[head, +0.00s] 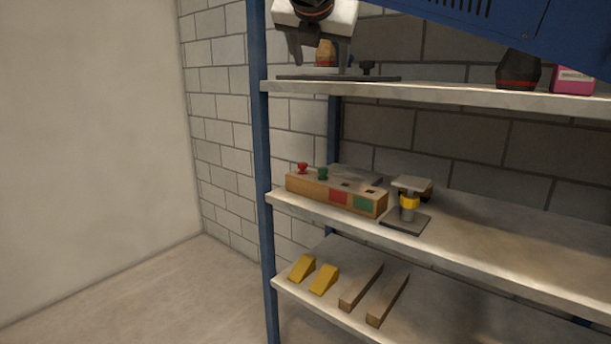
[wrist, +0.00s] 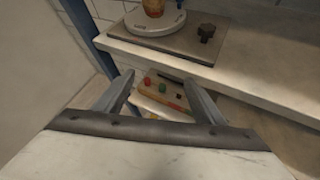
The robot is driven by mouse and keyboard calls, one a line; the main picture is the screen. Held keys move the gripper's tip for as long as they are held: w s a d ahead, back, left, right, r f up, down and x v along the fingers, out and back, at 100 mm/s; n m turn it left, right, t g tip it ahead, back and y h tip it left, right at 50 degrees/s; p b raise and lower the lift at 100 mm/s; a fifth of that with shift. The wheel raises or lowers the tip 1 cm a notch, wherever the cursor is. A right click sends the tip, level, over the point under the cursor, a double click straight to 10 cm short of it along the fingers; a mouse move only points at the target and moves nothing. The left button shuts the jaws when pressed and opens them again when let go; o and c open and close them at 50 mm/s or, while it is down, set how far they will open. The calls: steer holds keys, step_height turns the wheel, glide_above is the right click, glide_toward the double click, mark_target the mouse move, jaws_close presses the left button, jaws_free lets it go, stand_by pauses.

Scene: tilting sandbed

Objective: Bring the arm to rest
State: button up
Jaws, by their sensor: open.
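My gripper (head: 318,52) is at the top of the head view, pointing down in front of the left end of the upper shelf. Its two fingers are apart, and I see nothing held between them. In the wrist view the fingers of my gripper (wrist: 160,98) spread on both sides of a gap. Through the gap the wooden box with red and green knobs (wrist: 163,94) shows lower down.
The upper shelf (head: 450,94) bears a dark plate (head: 375,78) with an amber object (head: 325,53), and a pink box (head: 573,79). The middle shelf holds the wooden box (head: 335,194) and a small stand (head: 407,205). Yellow wedges (head: 323,280) lie below. Floor at left is clear.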

steer(key=s+d+f+m+g, duration=0.2)
steer(key=s+d+f+m, duration=0.4)
steer(key=d+f, duration=0.4)
steer(key=s+d+f+m+g, duration=0.2)
steer(key=s+d+f+m, duration=0.1)
steer(key=d+f+m, duration=0.75)
steer(key=s+d+f+m+g, duration=0.1)
steer(key=s+d+f+m, duration=0.1)
steer(key=s+f+m, duration=0.3)
steer(key=s+d+f+m+g+y, duration=0.1)
steer(key=s+f+m, duration=0.4)
steer(key=f, duration=0.9)
steer(key=s+d+f+m+g, duration=0.1)
steer(key=s+d+f+m, duration=0.1)
steer(key=s+f+m, duration=0.3)
steer(key=s+f, duration=0.3)
steer(key=f, duration=0.1)
steer(key=shift+s+d+f, duration=0.15)
steer(key=shift+s+d, duration=0.1)
steer(key=shift+d, duration=0.05)
steer(key=shift+m, duration=0.25)
